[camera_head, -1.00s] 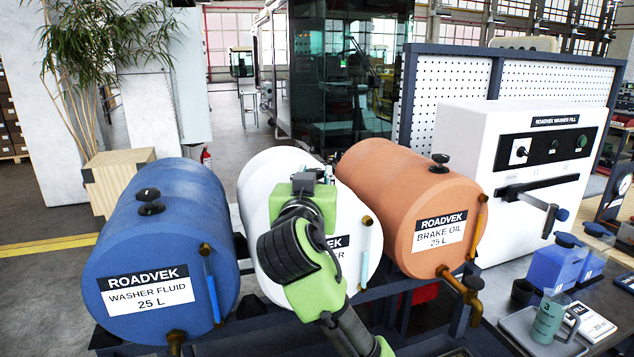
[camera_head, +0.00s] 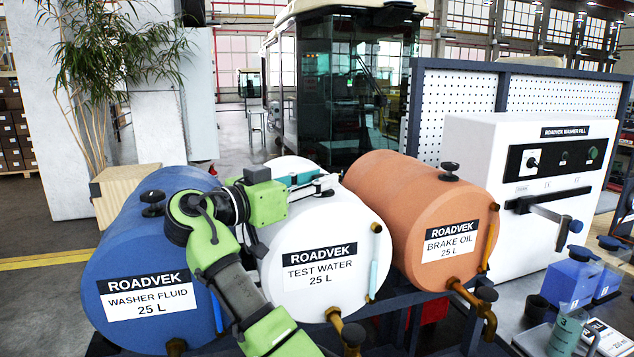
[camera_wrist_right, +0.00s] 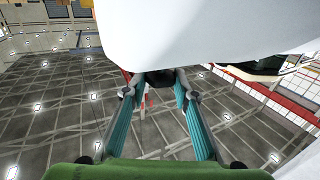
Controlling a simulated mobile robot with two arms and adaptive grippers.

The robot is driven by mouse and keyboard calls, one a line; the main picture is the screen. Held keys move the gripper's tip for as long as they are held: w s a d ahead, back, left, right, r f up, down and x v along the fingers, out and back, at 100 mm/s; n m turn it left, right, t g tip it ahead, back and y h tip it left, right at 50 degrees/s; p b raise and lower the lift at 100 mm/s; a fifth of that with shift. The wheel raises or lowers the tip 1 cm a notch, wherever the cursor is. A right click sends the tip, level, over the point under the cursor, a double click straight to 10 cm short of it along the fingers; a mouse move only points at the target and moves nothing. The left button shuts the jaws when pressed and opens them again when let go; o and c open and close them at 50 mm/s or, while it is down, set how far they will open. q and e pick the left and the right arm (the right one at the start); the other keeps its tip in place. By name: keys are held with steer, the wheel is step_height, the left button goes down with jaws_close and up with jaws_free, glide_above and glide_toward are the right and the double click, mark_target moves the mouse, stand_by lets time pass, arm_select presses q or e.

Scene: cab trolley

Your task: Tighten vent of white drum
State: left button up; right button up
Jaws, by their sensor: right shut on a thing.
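The white drum (camera_head: 322,235), labelled TEST WATER, lies on its side in the middle of the head view. My right gripper (camera_head: 326,181) reaches across its top from the left, its fingers level along the drum's upper side. In the right wrist view the two teal fingers (camera_wrist_right: 158,88) converge on a dark vent cap (camera_wrist_right: 160,76) under the drum's white edge. The gripper is shut on this vent, which the fingers mostly hide in the head view. My left gripper is not in view.
A blue drum (camera_head: 125,265) stands to the left, partly behind my right arm. An orange drum (camera_head: 415,210) stands close on the right. Brass taps stick out below the drums. A white washer-fill cabinet (camera_head: 475,150) and a bench with bottles (camera_head: 570,280) are further right.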

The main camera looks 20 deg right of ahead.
mark_target(317, 176)
steer(key=shift+m+g+h, duration=0.3)
steer(key=shift+g, duration=0.1)
steer(key=o, duration=1.1)
steer(key=shift+w, duration=0.1)
step_height(317, 176, up, 10)
steer(key=shift+f, duration=0.1)
